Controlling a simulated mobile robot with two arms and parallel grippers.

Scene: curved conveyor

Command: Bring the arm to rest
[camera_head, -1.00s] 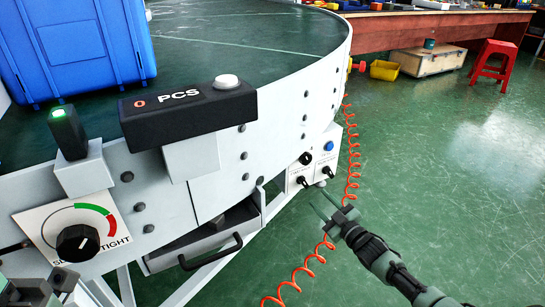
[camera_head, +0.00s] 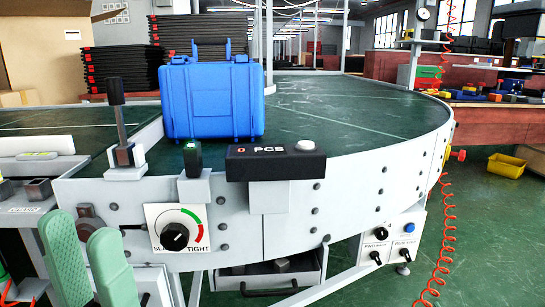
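My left gripper (camera_head: 82,228) shows at the lower left as two green fingers pointing up. A gap lies between the fingers, and nothing is held there. They stand in front of the conveyor (camera_head: 340,212) and overlap its left end in the picture. My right gripper and arm are outside the view.
A blue case (camera_head: 212,100) stands on the conveyor belt. A black PCS box (camera_head: 275,162), a tension dial (camera_head: 176,234) and a lever (camera_head: 118,115) are along the near edge. An orange coiled hose (camera_head: 440,235) hangs at right.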

